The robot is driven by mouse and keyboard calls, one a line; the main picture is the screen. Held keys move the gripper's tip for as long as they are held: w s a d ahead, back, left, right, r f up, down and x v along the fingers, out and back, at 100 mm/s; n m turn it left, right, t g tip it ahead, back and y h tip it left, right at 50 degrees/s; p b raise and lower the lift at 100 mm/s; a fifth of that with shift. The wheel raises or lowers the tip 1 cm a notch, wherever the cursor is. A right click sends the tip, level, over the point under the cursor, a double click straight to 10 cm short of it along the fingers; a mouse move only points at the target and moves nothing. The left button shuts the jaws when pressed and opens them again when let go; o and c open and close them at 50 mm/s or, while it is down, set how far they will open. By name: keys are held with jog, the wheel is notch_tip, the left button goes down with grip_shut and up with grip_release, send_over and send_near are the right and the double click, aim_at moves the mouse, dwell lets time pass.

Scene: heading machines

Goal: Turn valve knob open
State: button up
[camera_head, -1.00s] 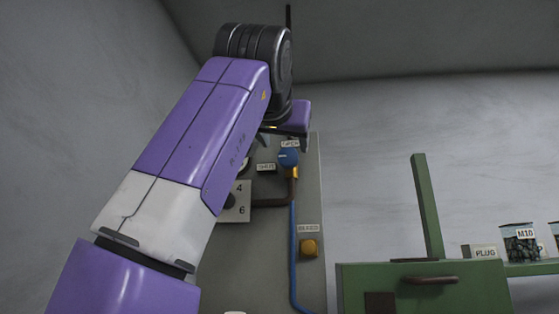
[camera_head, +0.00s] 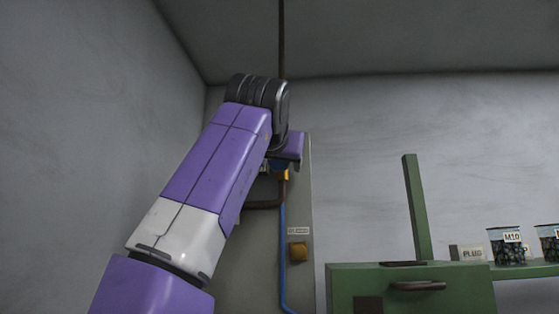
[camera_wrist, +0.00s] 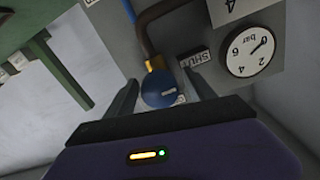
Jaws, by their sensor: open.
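The blue round valve knob (camera_wrist: 158,90) shows in the wrist view on a brass fitting (camera_wrist: 154,64) at the end of a brown pipe. It has a small pale mark whose direction I cannot tell for sure. My gripper (camera_wrist: 160,80) is open, with one dark finger on each side of the knob. I cannot tell whether either finger touches it. A SHUT label (camera_wrist: 195,59) is beside the right finger; another label is mostly hidden behind the knob. In the head view my purple wrist covers the knob, leaving the brass fitting (camera_head: 284,175) in sight.
A pressure gauge (camera_wrist: 250,51) is right of the fingers in the wrist view. A green machine (camera_head: 400,287) stands to the right.

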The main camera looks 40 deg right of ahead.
jog(key=c, duration=1.3)
jog(key=shift+m, duration=0.3)
jog(key=m, duration=0.8)
jog(key=shift+m, duration=0.4)
jog(key=m, duration=0.4)
jog(key=shift+s+m, duration=0.1)
jog(key=shift+m, duration=2.2)
jog(key=shift+d+f, duration=0.1)
